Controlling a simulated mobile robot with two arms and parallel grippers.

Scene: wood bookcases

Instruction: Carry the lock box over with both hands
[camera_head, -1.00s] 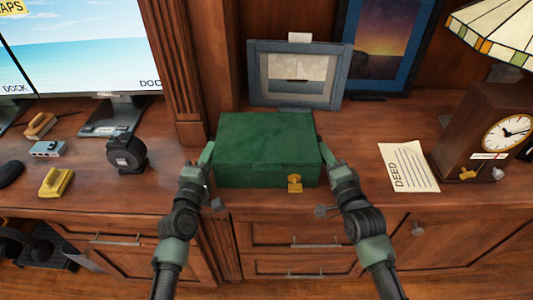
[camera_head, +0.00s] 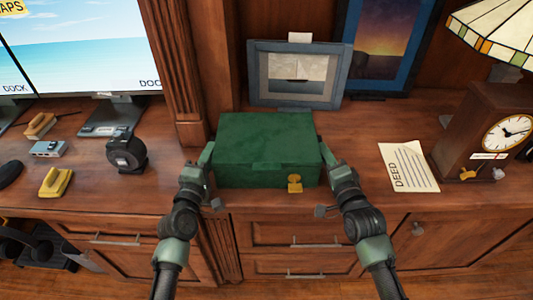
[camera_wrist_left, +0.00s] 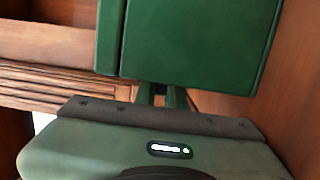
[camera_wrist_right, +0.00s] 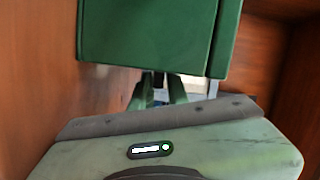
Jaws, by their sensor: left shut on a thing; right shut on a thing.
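The green lock box (camera_head: 266,140) sits on the wooden desk top near its front edge, lid closed. A yellow padlock (camera_head: 294,183) hangs on its front right. My left gripper (camera_head: 207,155) is shut on the box's left side. My right gripper (camera_head: 327,155) is shut on its right side. The box's left end fills the upper left wrist view (camera_wrist_left: 200,40), with the finger tips hidden against it. The box's right end shows in the right wrist view (camera_wrist_right: 145,30) above my fingers.
A framed picture (camera_head: 297,75) stands behind the box. A deed paper (camera_head: 408,167) and a wooden clock (camera_head: 485,135) are to the right. A black tape measure (camera_head: 126,152), a yellow stapler-like object (camera_head: 56,182) and a monitor (camera_head: 85,45) are to the left.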

